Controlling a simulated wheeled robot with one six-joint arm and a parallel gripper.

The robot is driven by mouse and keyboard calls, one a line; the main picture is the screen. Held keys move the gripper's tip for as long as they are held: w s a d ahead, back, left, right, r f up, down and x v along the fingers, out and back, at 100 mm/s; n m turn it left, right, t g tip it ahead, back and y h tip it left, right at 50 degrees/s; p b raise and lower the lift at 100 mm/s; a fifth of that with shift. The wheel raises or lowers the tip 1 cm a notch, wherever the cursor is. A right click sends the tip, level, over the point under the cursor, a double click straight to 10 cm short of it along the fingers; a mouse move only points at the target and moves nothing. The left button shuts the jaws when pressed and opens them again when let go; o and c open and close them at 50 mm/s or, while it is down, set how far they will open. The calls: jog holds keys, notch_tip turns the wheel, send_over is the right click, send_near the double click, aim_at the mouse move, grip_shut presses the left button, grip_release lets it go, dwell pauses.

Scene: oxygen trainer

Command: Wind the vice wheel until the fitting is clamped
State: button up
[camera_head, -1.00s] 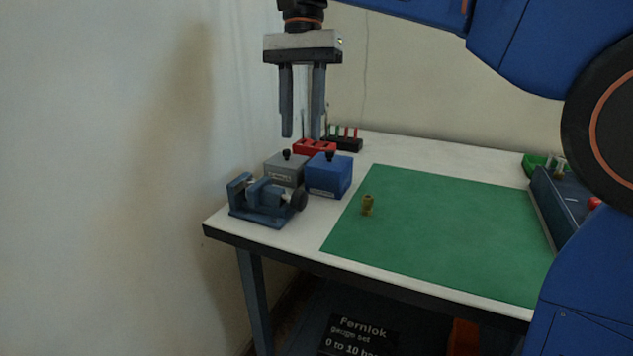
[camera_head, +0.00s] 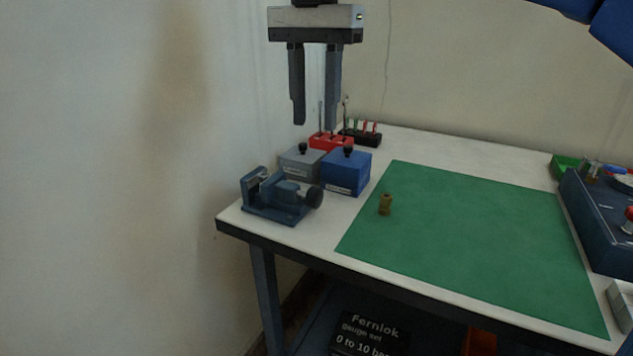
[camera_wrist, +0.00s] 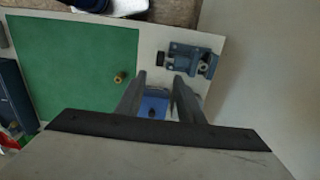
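The blue-grey vice (camera_head: 272,212) stands on the bench's left front corner. Its dark round wheel (camera_head: 314,197) is on its right side. The vice also shows in the wrist view (camera_wrist: 190,58). A small brass fitting (camera_head: 385,204) stands upright on the green mat, apart from the vice; it also shows in the wrist view (camera_wrist: 119,77). I cannot tell whether anything is between the vice jaws. My gripper (camera_head: 315,126) points down, open and empty, well above the bench and the vice. Its two fingers also show apart in the wrist view (camera_wrist: 159,76).
A grey box (camera_head: 301,163) and a blue box (camera_head: 346,173), both with black knobs, stand just behind the vice. A red rack (camera_head: 331,142) and a black rack (camera_head: 360,137) are farther back. A wall is close on the left. The green mat (camera_head: 470,240) is mostly clear.

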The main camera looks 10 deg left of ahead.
aim_at(315, 188)
notch_tip(315, 188, down, 14)
jog(key=shift+r, duration=0.15)
dwell(0.3)
jog(key=shift+c, duration=0.6)
grip_shut()
